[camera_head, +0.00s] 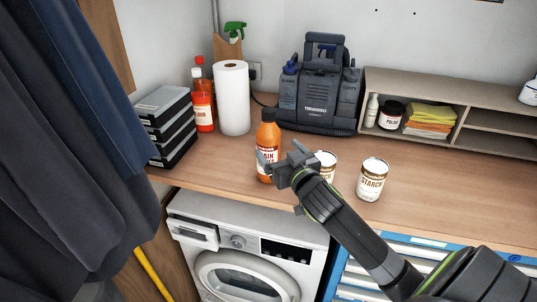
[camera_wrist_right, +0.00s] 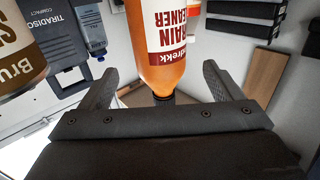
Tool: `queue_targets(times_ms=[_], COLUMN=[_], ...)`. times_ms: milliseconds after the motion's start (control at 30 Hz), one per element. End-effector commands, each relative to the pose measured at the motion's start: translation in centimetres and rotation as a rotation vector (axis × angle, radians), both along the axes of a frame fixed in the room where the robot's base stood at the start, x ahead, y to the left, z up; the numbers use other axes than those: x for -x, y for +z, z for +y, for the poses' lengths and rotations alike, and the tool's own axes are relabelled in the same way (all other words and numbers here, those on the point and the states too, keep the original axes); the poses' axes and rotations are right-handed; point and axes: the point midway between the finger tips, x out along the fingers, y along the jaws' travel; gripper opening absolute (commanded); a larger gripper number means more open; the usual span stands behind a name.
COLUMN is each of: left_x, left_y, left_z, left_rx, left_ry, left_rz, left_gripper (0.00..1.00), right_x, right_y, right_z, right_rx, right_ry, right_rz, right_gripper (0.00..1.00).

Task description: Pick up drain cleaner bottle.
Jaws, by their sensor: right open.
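The drain cleaner bottle (camera_head: 267,137) is orange with a dark cap and a white and dark red label. It stands upright on the wooden counter, near its front edge. My right gripper (camera_head: 280,158) is open close to the bottle's front right side and covers part of its lower label. In the right wrist view the bottle (camera_wrist_right: 164,48) appears upside down, and its narrow end lies in the gap between the spread fingers (camera_wrist_right: 160,72). I cannot tell whether any finger touches it. My left gripper is not in view.
Two cans stand right of the bottle: a starch can (camera_head: 372,180) and one partly behind my right arm (camera_head: 329,160). A paper towel roll (camera_head: 232,98), red bottles (camera_head: 203,108) and a dark machine (camera_head: 318,95) stand behind. Black cases (camera_head: 165,120) are stacked left.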

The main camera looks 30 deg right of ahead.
Motion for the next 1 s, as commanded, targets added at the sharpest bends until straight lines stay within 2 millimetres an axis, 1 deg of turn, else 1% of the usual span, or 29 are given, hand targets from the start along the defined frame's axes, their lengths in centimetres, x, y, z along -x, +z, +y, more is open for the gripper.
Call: queue_targets(times_ms=[167,300,400,533,767,800,833,1000], left_x=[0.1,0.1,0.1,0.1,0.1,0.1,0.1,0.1], left_y=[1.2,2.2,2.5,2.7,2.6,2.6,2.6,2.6], left_z=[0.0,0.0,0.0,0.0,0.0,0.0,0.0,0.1], left_rx=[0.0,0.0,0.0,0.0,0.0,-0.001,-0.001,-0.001], left_ry=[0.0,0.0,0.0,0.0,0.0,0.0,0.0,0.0], left_rz=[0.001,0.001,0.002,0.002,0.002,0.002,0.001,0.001], left_gripper=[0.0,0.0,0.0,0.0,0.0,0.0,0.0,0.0], right_x=[-1.5,-3.2,-4.3,-5.0,-5.1,-5.1,-5.1,-5.0], right_y=[0.2,0.1,0.0,-0.1,-0.3,-0.3,-0.3,-0.3], right_z=[-0.2,-0.4,-0.6,-0.6,-0.7,-0.7,-0.7,-0.7], right_rx=[-0.002,-0.003,-0.001,0.0,0.0,0.0,0.0,0.0], right_ry=[-0.001,-0.001,0.0,0.0,0.001,0.001,0.001,0.001], right_rz=[0.002,0.002,0.001,0.001,0.001,0.001,0.001,0.001], right_gripper=[0.86,0.86,0.86,0.86,0.86,0.84,0.81,0.58])
